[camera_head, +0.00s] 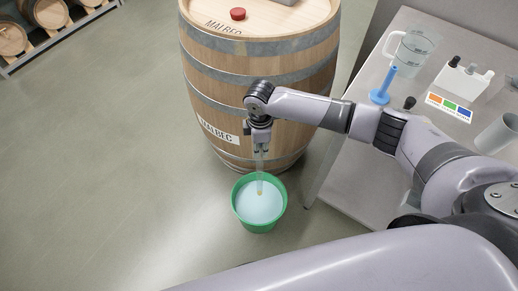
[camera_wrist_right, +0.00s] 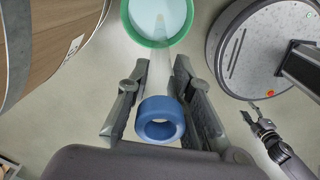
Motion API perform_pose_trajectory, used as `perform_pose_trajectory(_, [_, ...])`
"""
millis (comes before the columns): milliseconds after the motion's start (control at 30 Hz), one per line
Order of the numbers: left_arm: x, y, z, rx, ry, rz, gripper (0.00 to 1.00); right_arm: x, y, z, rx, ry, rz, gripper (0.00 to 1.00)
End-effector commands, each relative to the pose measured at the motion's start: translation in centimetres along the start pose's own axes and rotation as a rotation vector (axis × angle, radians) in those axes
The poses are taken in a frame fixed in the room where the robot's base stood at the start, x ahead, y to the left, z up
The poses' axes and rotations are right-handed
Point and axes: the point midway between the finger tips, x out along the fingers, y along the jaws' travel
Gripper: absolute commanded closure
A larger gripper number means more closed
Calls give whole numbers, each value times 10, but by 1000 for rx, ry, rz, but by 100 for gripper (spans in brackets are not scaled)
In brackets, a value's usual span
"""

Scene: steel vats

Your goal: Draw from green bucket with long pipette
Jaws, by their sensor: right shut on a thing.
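The green bucket (camera_head: 240,219) stands on the floor in front of the barrel and holds pale blue-white liquid (camera_head: 266,208). My right gripper (camera_head: 261,148) is above the bucket, shut on the long pipette (camera_head: 260,171). The pipette is a clear tube pointing down into the bucket mouth; I cannot tell how far its tip is in the liquid. In the right wrist view, the pipette's blue ring-shaped top (camera_wrist_right: 161,133) is between the fingers, and the bucket (camera_wrist_right: 127,22) is at the top. My left gripper (camera_wrist_right: 253,115) shows small there, with its fingers apart and empty.
A wooden barrel (camera_head: 232,95) with a red bung (camera_head: 238,14) stands right behind the bucket. A table (camera_head: 350,185) at right holds a clear jug (camera_head: 414,52), a blue stand (camera_head: 384,88) and a white holder (camera_head: 462,80). The floor left of the bucket is clear.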

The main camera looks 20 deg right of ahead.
Motion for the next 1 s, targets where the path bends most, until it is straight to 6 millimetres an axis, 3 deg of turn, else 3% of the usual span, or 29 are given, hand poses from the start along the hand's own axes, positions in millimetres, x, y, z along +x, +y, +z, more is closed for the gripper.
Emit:
perform_pose_trajectory(167, [6, -4, -1, 2, 2, -5, 60, 6, 11, -2, -79, 1, 0, 100])
perform_pose_trajectory(800, [-7, -11, -8, 1, 12, -13, 60, 3, 10, -2, -65, 1, -3, 100])
perform_pose_trajectory(1000, [4, -11, -7, 1, 12, -13, 60, 21, 10, -2, -64, 1, -2, 100])
